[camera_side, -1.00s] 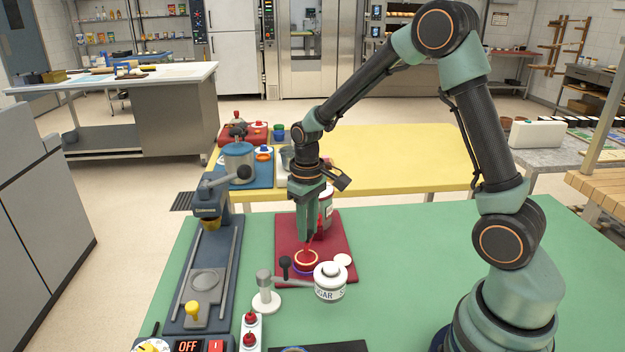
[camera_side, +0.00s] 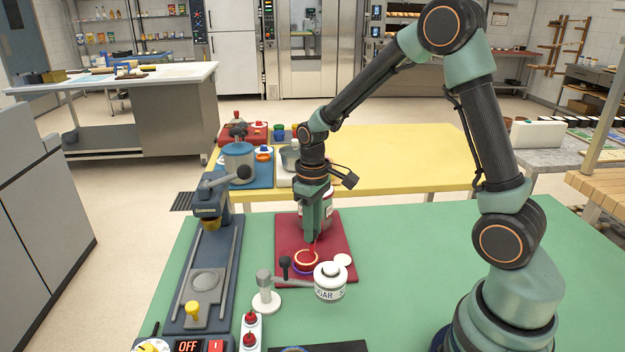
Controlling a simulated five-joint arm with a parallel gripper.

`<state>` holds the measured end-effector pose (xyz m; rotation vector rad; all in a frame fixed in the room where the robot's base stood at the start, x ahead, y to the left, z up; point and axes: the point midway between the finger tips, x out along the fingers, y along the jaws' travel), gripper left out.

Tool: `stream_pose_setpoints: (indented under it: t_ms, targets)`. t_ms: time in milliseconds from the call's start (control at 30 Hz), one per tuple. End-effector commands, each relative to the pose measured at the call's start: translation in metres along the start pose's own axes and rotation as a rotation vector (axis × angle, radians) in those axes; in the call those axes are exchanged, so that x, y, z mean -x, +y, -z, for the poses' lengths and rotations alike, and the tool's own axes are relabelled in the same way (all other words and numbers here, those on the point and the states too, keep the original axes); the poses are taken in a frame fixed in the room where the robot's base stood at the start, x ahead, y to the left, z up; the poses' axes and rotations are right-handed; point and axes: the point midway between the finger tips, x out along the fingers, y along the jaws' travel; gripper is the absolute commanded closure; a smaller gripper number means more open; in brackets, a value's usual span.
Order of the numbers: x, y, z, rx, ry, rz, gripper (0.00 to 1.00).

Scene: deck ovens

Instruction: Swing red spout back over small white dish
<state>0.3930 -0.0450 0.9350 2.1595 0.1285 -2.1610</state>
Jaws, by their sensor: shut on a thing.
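My gripper (camera_side: 312,239) points down over the dark red board (camera_side: 286,232), with its fingers shut on the red spout (camera_side: 321,235). The fingers hide most of the spout. A canister with a red and white label (camera_side: 329,205) stands right behind the gripper and is partly covered by it. The small white dish (camera_side: 342,260) lies at the right front of the board, to the right of the fingertips. I cannot tell exactly where the spout's end points.
A black knob (camera_side: 285,262) stands left of the red-rimmed dish. A blue press (camera_side: 208,270) is at left. The green table (camera_side: 430,270) is clear at right.

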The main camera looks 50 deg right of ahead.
Motion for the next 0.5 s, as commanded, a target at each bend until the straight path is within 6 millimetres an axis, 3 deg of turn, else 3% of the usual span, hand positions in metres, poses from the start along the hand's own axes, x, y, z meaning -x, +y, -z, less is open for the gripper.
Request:
stream_pose_setpoints:
  t_ms: [500]
  targets:
    - [0.001, 0.025, -0.032, 0.427, 0.001, -0.001, 1.0]
